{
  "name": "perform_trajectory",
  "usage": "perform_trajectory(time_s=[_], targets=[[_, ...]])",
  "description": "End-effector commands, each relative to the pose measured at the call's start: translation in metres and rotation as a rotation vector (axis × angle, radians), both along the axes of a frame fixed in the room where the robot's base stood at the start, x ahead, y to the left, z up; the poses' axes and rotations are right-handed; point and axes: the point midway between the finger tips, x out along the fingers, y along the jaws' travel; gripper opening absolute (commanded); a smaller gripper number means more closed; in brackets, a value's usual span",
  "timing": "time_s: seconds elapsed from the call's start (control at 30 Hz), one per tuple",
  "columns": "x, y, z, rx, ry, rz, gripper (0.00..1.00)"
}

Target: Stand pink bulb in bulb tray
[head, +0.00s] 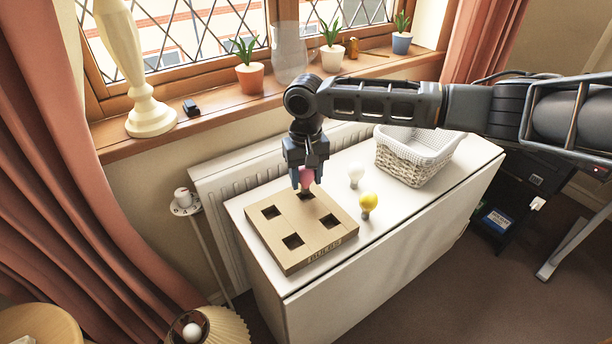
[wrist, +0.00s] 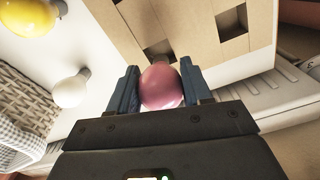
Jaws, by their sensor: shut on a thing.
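The pink bulb (head: 306,177) is held between the fingers of my gripper (head: 308,180), with its base pointing down. It also shows in the wrist view (wrist: 161,87), with a blue finger on each side. The bulb tray (head: 284,226) is a tan box with square holes, lying on the white cabinet top. My gripper is above the tray's far part, close to its far hole. The bulb's lower end is near that hole; I cannot tell whether it is inside. The other holes that show are empty.
A white bulb (head: 355,174) and a yellow bulb (head: 368,202) stand right of the tray on the white cabinet (head: 403,207). A lined wicker basket (head: 413,158) is at the cabinet's right end. The windowsill with potted plants (head: 249,67) runs behind.

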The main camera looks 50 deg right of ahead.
Motion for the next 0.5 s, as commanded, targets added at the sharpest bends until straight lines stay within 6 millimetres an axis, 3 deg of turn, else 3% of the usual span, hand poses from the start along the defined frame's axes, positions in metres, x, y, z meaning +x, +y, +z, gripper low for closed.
perform_trajectory(time_s=[0.5], targets=[[0.0001,0.0004,-0.0073,0.001,0.0,0.0,0.22]])
